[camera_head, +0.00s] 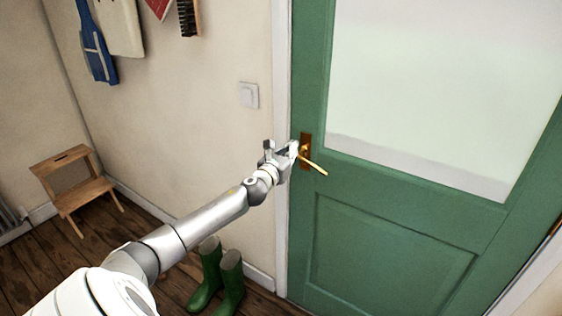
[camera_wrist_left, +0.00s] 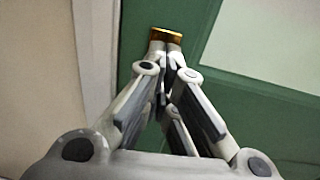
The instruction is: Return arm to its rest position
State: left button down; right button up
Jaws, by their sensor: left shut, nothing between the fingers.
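My left arm (camera_head: 212,216) reaches out from the lower left in the head view. My left gripper (camera_head: 294,149) is at the brass handle (camera_head: 314,165) of the green door (camera_head: 398,240). In the left wrist view the gripper's fingertips (camera_wrist_left: 165,42) are together, with nothing between them. A bit of brass (camera_wrist_left: 166,33) shows just beyond the tips. I cannot tell whether the tips touch it. The handle lever slopes down to the right, and the gripper hides part of its mount. My right gripper is not in view.
A light switch (camera_head: 249,95) is on the wall left of the door. Green boots (camera_head: 229,280) stand on the wooden floor below my arm. A wooden step stool (camera_head: 76,183) stands at the left. A brush (camera_head: 188,18) and a blue item (camera_head: 96,45) hang on the wall.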

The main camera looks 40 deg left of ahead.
pick_arm(q)
jog(key=v, duration=0.6)
jog(key=shift+s+r+b, duration=0.2)
jog(key=shift+r+b, duration=0.1)
jog(key=shift+b, duration=0.15)
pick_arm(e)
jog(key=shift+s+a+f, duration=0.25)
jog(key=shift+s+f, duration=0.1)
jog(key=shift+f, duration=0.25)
pick_arm(q)
jog(key=shift+a, duration=0.1)
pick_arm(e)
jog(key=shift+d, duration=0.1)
